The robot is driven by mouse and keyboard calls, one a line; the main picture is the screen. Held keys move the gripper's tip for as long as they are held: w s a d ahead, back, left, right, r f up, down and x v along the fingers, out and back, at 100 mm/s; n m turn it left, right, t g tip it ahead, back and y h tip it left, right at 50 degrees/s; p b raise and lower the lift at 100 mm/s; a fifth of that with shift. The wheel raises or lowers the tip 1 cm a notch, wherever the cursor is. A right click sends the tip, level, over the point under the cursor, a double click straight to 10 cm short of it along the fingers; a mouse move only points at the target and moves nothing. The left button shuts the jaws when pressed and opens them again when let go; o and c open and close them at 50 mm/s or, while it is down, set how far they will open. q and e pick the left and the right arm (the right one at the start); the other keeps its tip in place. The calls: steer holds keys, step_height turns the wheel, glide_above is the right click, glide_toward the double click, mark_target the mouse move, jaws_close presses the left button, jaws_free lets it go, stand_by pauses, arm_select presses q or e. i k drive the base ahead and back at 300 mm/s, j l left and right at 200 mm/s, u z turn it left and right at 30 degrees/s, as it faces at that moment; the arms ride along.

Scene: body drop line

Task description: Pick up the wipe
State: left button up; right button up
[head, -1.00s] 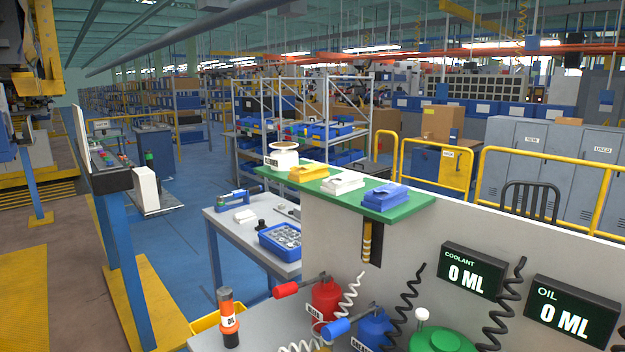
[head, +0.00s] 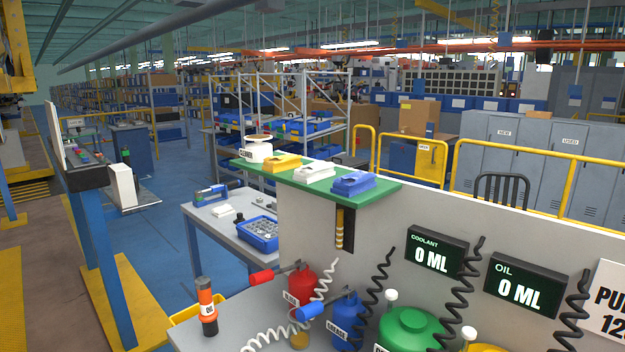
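On a green shelf (head: 378,196) atop the grey panel lie a yellow item (head: 282,163), a white item (head: 314,171) and a blue item (head: 353,183), each like a folded cloth or a small pack. A smaller white item (head: 222,212) lies on the grey table behind the panel. I cannot tell for certain which of these is the wipe. Neither of my grippers is in view.
A white round-topped container (head: 257,150) stands at the shelf's left end. Red (head: 302,283), blue (head: 347,318) and green (head: 410,329) containers with coiled hoses stand below.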

mark_target(307, 174)
steer(key=i+j+z, duration=0.2)
steer(key=j, duration=0.15)
steer(key=i+j+z, duration=0.15)
steer(key=j, duration=0.2)
steer(key=i+j+z, duration=0.2)
steer(key=j, duration=0.2)
steer(key=k, duration=0.1)
